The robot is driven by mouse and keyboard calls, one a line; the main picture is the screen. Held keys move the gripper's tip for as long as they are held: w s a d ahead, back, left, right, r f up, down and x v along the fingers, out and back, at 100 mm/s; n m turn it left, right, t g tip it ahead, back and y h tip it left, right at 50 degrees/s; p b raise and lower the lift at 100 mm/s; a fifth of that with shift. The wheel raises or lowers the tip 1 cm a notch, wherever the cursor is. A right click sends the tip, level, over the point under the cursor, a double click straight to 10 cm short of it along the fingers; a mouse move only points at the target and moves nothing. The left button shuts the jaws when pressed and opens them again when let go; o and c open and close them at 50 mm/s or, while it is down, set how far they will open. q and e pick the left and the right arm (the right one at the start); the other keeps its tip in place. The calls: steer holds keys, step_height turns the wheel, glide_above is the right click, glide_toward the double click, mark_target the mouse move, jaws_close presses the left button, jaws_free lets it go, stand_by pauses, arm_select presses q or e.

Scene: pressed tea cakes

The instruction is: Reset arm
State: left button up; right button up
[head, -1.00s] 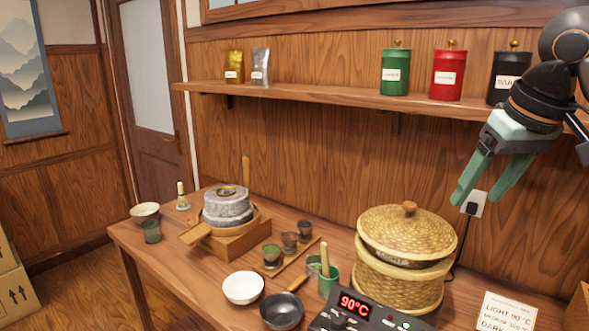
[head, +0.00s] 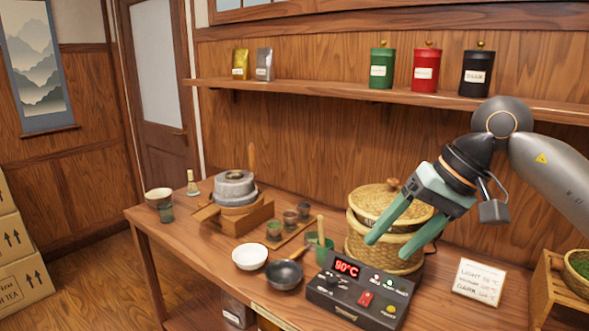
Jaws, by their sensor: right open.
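My right gripper (head: 389,247) comes in from the right on its arm. Its two green fingers are spread apart and hold nothing. In the picture the fingers overlap the woven steamer basket (head: 362,240); I cannot tell whether they touch it. The basket's woven lid (head: 377,199) is partly hidden behind the upper finger. My left gripper is not in view.
A control box (head: 350,292) reading 90°C stands in front of the basket. A black pan (head: 285,274), white bowl (head: 249,257), cups and a stone mill (head: 235,188) stand to the left. A sign (head: 479,281) stands right. Canisters line the shelf (head: 330,97).

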steer(key=s+a+f+m+g+y, duration=0.1)
steer(key=s+a+f+m+y, duration=0.2)
steer(key=a+m+y, duration=0.45)
steer(key=s+a+f+m+g+y, duration=0.2)
steer(key=s+a+f+m+y, duration=0.1)
steer(key=a+m+y, duration=0.5)
steer(key=w+d+f+n+t+h, duration=0.2)
steer(key=d+f+n+t+h, duration=0.35)
steer(key=f+n+t, duration=0.75)
steer(key=w+d+f+n+t+h, duration=0.1)
steer(key=d+f+n+t+h, duration=0.5)
steer(key=n, duration=1.3)
steer(key=s+d+f+m+g+h, duration=0.2)
steer(key=s+f+m, duration=0.5)
steer(key=f, duration=0.4)
steer(key=s+d+f+m+g+h, duration=0.3)
steer(key=s+f+m+g+h, duration=0.2)
steer(key=s+f, duration=0.5)
steer(key=shift+s+d+f+m+g, duration=0.15)
steer(key=shift+f+m+g, duration=0.55)
steer(key=shift+m, duration=0.35)
